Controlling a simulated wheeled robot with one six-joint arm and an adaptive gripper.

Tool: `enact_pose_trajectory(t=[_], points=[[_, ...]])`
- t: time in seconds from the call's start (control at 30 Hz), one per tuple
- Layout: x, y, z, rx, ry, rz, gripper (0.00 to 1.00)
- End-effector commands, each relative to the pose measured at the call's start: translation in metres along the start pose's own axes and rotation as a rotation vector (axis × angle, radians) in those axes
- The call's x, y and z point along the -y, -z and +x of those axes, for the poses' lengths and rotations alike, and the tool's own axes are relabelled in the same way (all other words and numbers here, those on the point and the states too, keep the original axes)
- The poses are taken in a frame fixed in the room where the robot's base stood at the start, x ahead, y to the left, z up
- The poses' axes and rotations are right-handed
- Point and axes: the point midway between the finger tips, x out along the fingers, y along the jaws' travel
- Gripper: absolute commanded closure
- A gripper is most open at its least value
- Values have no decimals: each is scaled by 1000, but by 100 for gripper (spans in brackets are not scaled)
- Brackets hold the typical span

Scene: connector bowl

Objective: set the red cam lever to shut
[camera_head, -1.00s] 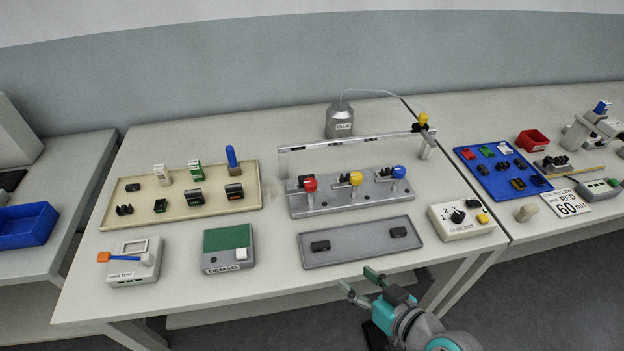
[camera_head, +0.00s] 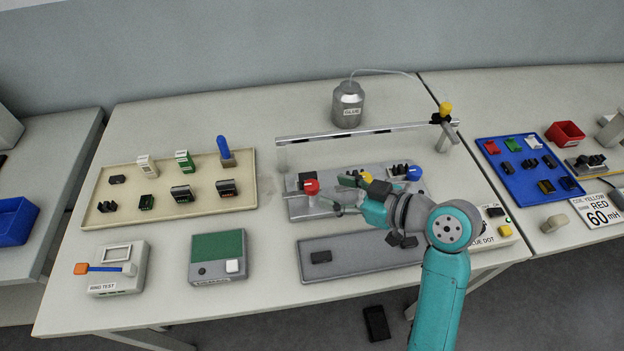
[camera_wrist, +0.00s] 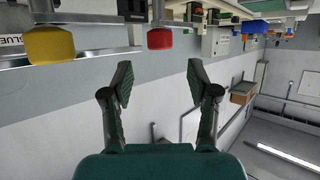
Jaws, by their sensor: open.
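The red cam lever (camera_head: 311,187) has a round red knob and sits at the left end of a grey fixture (camera_head: 325,208). My gripper (camera_head: 338,193) is open and empty, just right of the red knob in the head view. In the wrist view, the red knob (camera_wrist: 159,39) lies beyond and above the open fingertips (camera_wrist: 160,82), apart from both. Its lever position is hard to read at this angle.
The yellow lever (camera_head: 364,177), partly hidden by my gripper, and the blue lever (camera_head: 414,173) share the fixture. A rail (camera_head: 350,134) runs behind them; a grey tray (camera_head: 340,262) lies in front. A beige tray (camera_head: 165,220) stands left.

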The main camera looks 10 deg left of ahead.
Motion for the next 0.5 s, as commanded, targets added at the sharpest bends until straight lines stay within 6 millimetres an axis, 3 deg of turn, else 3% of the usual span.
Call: enact_pose_trajectory(t=[0.23,0.5], points=[[1,0,45,1,3,0,40],[0,0,71,0,0,0,40]])
